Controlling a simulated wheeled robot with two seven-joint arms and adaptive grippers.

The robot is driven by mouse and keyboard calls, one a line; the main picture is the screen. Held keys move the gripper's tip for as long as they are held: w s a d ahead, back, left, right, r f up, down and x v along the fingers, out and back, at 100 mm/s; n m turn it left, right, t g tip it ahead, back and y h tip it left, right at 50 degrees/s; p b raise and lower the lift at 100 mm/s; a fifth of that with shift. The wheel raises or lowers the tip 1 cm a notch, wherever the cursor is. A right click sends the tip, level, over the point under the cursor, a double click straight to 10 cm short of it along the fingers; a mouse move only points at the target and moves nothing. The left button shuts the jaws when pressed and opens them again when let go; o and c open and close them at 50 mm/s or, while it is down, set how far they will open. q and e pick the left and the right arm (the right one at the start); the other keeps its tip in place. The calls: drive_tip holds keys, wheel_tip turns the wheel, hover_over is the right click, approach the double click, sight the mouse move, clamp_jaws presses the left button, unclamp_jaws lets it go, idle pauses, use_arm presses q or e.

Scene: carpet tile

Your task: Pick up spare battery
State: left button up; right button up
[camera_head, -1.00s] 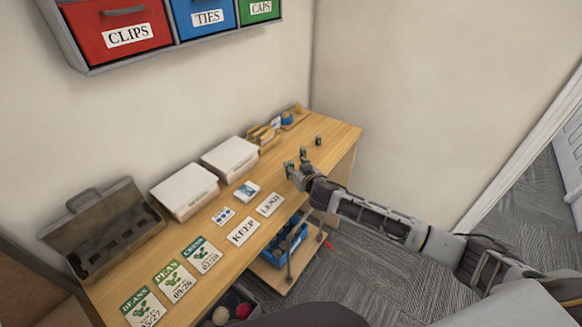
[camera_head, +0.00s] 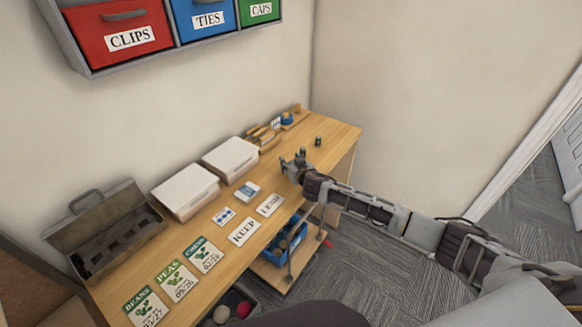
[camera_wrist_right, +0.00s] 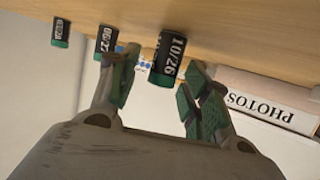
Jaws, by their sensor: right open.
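Small dark batteries with green ends and date labels stand on the wooden table (camera_head: 336,138). Two show in the head view: one battery (camera_head: 303,151) just beyond my right gripper (camera_head: 291,163), another (camera_head: 318,141) further right. The right wrist view, upside down, shows three: the battery labelled 10/26 (camera_wrist_right: 168,60) between the open fingertips of my right gripper (camera_wrist_right: 163,70), a second (camera_wrist_right: 105,40) beside the left finger, and a third (camera_wrist_right: 60,32) further left. I cannot tell whether a finger touches the 10/26 battery. My left gripper is out of view.
A box labelled PHOTOS (camera_wrist_right: 265,102) stands behind the right finger in the wrist view. White boxes (camera_head: 230,158), seed packets (camera_head: 176,280), a KEEP card (camera_head: 243,231) and an open grey toolbox (camera_head: 115,235) occupy the table. Labelled bins (camera_head: 208,18) hang above.

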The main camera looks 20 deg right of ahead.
sight(291, 162)
drive_tip(key=shift+c, duration=0.5)
clamp_jaws()
drive_tip(key=shift+r, duration=5)
drive_tip(key=shift+r, duration=0.1)
